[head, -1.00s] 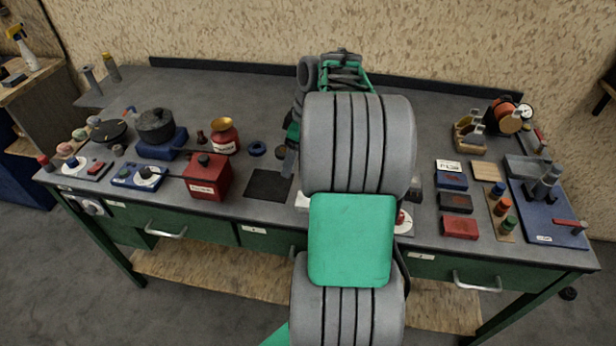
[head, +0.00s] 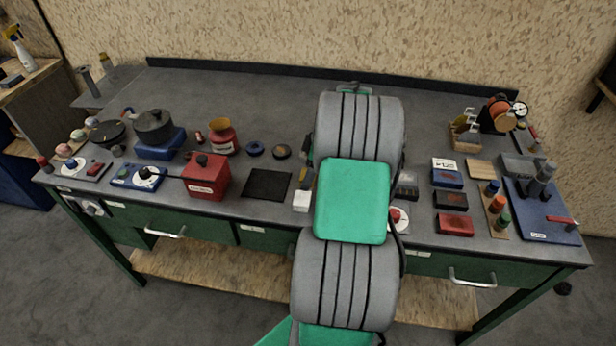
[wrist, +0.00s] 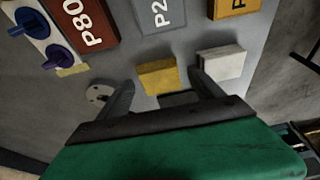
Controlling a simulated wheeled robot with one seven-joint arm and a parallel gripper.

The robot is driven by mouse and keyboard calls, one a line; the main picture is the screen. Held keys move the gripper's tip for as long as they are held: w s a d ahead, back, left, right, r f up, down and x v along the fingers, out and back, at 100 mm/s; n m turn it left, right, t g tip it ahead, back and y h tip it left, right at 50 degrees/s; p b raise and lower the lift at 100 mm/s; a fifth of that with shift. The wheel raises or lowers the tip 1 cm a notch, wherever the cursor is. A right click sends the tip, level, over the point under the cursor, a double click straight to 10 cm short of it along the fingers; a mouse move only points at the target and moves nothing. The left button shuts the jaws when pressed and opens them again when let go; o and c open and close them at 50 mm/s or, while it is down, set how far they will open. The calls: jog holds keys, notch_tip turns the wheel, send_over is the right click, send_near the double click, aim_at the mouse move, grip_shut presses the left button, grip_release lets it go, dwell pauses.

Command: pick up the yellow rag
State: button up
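The yellow rag (wrist: 158,77) looks like a small folded block on the grey bench top in the wrist view. My gripper (wrist: 164,80) is open, with one dark finger on each side of the rag and gaps between. The rag's near end lies between the fingertips, and I cannot tell the height of the fingers above the bench. In the head view my own arm hides the gripper. A small yellow patch (head: 306,180) shows beside my arm there, but I cannot tell whether it is the rag.
A white block (wrist: 222,62) lies close to the right finger. A pale round disc (wrist: 99,95) is by the left finger. A red P80 block (wrist: 88,22) and other labelled blocks lie beyond. In the head view, a red can (head: 205,178) and a black mat (head: 267,184) stand left of my arm.

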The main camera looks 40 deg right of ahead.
jog(key=c, duration=1.3)
jog(key=shift+r, duration=0.1)
jog(key=shift+r, duration=0.25)
notch_tip(320, 180, up, 3)
jog(key=shift+f+b, duration=0.2)
jog(key=shift+b, duration=0.4)
jog(key=s+a+r+b, duration=0.2)
jog(key=s+a+r, duration=0.7)
jog(key=s, duration=0.1)
jog(key=shift+s+a+r, duration=0.2)
jog(key=shift+a+r, duration=0.05)
jog(key=shift+r, duration=0.15)
